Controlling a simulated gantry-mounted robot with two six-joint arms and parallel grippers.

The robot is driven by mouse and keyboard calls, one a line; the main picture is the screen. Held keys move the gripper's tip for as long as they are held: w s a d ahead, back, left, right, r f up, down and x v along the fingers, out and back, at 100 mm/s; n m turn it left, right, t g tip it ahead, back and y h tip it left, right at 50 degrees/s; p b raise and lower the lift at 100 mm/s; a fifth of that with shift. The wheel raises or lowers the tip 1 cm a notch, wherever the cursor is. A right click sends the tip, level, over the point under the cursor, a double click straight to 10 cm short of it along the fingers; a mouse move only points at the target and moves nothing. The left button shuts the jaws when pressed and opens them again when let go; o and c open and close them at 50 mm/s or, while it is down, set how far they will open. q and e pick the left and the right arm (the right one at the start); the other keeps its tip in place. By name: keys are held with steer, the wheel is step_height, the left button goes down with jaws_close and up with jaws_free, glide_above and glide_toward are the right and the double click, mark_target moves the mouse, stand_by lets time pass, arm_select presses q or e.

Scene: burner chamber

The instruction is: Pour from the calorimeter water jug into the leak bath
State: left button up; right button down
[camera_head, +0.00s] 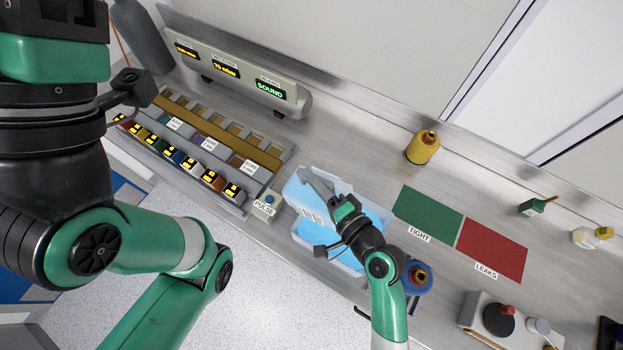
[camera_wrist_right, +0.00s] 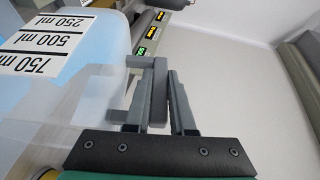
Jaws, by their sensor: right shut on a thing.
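The calorimeter water jug (camera_head: 311,216) is translucent, with white volume labels. My right gripper (camera_head: 335,197) is shut on its grey handle, which lies between the fingers in the right wrist view (camera_wrist_right: 160,95). There the jug (camera_wrist_right: 85,92) fills the left side, showing 250, 500 and 750 ml marks and a pale blue tint. In the head view the jug is over the leak bath (camera_head: 375,214), a clear tub with light blue water. The jug and gripper hide part of the bath. I cannot tell the jug's exact tilt or see a stream. My left gripper's fingers are out of view.
A PULSE button box (camera_head: 266,205) and a slotted rack (camera_head: 205,150) stand left of the bath. Green TIGHT (camera_head: 428,215) and red LEAKS (camera_head: 492,250) mats lie to the right. A yellow bottle (camera_head: 422,148) stands behind.

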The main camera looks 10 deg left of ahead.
steer(key=shift+d+b, duration=0.2)
steer(key=shift+b, duration=0.2)
